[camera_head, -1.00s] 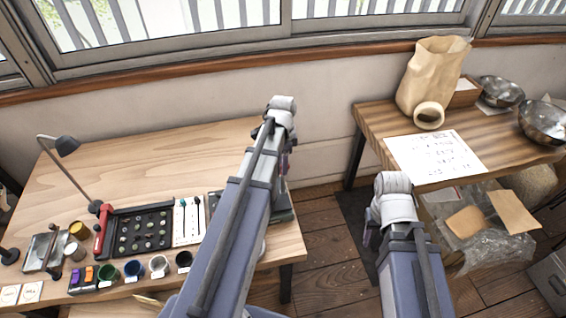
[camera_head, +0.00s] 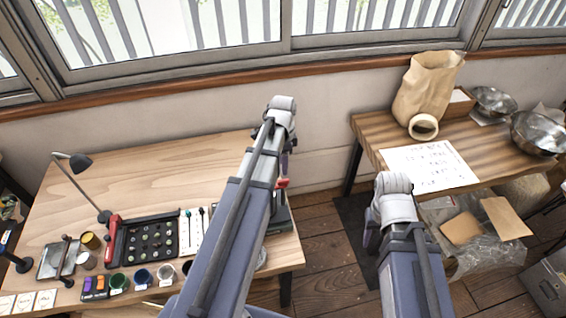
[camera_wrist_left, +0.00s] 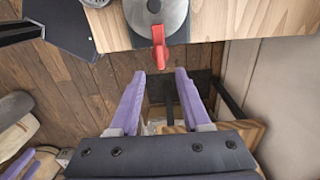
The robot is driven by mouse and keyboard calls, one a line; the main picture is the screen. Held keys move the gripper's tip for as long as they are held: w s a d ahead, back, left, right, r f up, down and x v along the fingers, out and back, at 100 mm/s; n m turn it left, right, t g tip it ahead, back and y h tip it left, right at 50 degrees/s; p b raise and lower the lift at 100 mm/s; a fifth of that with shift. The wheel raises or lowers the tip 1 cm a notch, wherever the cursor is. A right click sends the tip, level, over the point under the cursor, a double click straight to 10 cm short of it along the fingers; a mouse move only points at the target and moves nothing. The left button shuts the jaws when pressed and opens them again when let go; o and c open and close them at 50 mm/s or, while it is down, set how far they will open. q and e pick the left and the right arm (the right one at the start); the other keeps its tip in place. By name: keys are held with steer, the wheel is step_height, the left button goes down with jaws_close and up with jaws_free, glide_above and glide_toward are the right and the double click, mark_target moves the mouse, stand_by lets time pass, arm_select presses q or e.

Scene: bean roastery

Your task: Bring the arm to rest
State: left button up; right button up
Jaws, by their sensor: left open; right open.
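My left arm rises through the middle of the head view, and its bulk hides most of the left gripper there. In the left wrist view my left gripper (camera_wrist_left: 160,92) is open, with purple fingers apart and nothing between them. A red handle (camera_wrist_left: 159,48) on a round grey metal thing (camera_wrist_left: 157,16) lies just beyond the fingertips, at the table edge. The red handle also shows beside my arm in the head view (camera_head: 283,183). My right arm is folded at the lower right of the head view. Purple finger-like parts of my right gripper (camera_wrist_left: 30,165) show at the left wrist view's lower left corner.
The left table (camera_head: 130,185) holds a black bean tray (camera_head: 151,240), small cups and a lamp (camera_head: 81,163). The right table (camera_head: 375,130) holds a paper bag (camera_head: 428,88), a white sheet (camera_head: 428,167) and metal bowls (camera_head: 538,133). Open floor lies between the tables.

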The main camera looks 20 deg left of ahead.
arm_select(q)
steer(key=shift+d, duration=0.1)
steer(key=s+d+f+n+b, duration=0.2)
steer(key=s+d+n, duration=0.1)
steer(key=s+d, duration=0.4)
steer(key=s+d+f+n+y+b, duration=0.1)
steer(key=s+d+f+n+b, duration=0.2)
steer(key=s+d, duration=0.5)
steer(key=d+n, duration=0.1)
steer(key=d, duration=0.5)
steer(key=shift+d+f, duration=0.15)
steer(key=shift+d, duration=0.15)
